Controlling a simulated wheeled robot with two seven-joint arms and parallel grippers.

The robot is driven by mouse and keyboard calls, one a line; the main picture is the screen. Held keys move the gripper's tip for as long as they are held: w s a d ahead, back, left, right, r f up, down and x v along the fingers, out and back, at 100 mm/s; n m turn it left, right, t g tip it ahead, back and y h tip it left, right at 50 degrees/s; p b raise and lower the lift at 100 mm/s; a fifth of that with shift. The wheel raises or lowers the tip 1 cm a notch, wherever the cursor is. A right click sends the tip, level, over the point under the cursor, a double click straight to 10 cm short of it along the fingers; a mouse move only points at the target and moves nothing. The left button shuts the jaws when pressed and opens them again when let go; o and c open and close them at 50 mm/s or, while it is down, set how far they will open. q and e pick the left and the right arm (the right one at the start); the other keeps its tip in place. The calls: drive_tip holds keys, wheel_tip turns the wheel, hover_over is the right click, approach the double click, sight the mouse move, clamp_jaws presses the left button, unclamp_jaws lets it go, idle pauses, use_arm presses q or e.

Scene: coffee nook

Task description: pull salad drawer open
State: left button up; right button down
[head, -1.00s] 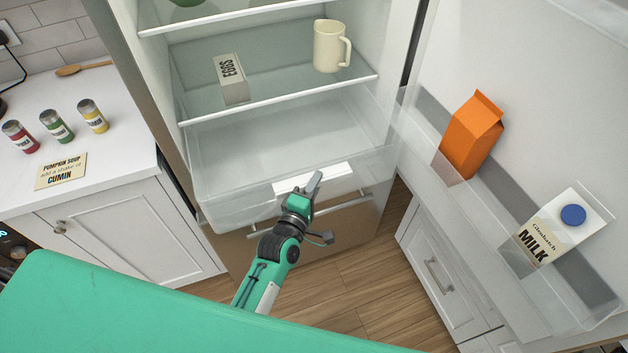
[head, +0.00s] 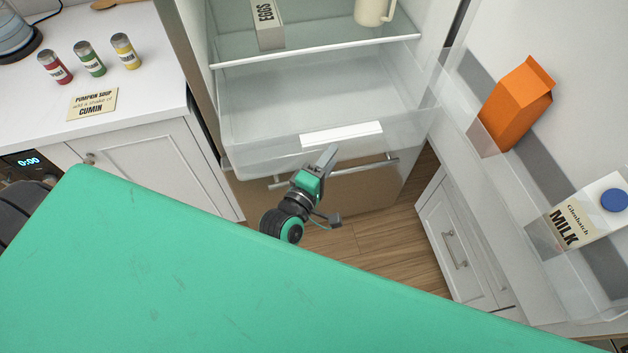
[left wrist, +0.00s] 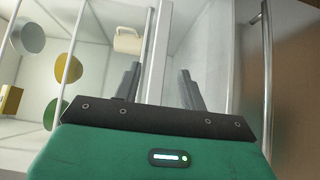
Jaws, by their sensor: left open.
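The clear salad drawer (head: 235,165) sits at the bottom of the open fridge, below the glass shelf. A white handle strip (head: 340,135) runs along its front. My left gripper (head: 333,152) is just below and in front of this strip in the head view, open and empty. In the left wrist view, its two fingers (left wrist: 160,86) stand apart, with a pale upright bar (left wrist: 158,45) seen between them. I cannot tell whether the fingers touch the drawer. The drawer looks empty. My right gripper is not in view.
The open fridge door on the right holds an orange carton (head: 517,103) and a milk carton (head: 590,215). An egg box (head: 268,25) and a cream jug (head: 372,10) stand on the shelf above. A metal bar handle (head: 360,167) crosses the lower panel, close to my gripper.

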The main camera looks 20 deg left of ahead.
use_arm(q)
drive_tip(key=s+a+b, duration=0.1)
drive_tip(key=s, duration=0.5)
drive_tip(key=shift+s+a, duration=0.15)
drive_tip(key=shift+s, duration=0.25)
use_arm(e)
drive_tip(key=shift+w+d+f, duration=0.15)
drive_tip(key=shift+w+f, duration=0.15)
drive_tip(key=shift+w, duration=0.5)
